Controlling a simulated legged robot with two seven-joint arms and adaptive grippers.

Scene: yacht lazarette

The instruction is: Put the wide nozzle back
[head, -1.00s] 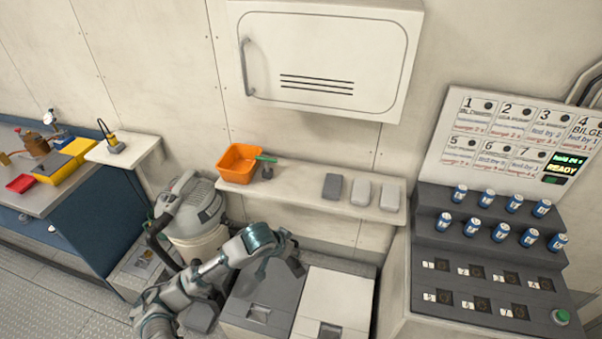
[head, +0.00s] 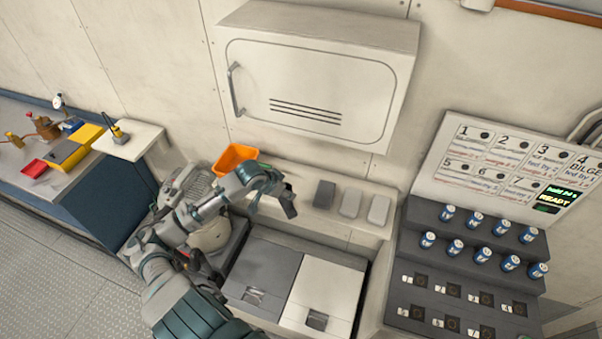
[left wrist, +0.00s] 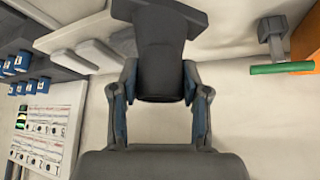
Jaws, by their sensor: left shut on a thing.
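My left gripper (head: 272,187) is shut on a dark grey nozzle with a wide, flared end (head: 289,205). It holds the nozzle in front of the wall shelf, between the orange bin and the grey blocks. In the left wrist view the nozzle (left wrist: 163,62) sits between both fingers of the gripper (left wrist: 160,92), its broad end pointing away from the palm. I cannot tell whether it touches the shelf (head: 343,222). My right gripper is not in view.
The shelf carries an orange bin (head: 233,156), a dark grey block (head: 324,194) and two paler blocks (head: 350,203). A green-handled tool (left wrist: 282,68) is beside the bin. A white cabinet (head: 312,85) hangs above; lidded lockers (head: 262,273) stand below.

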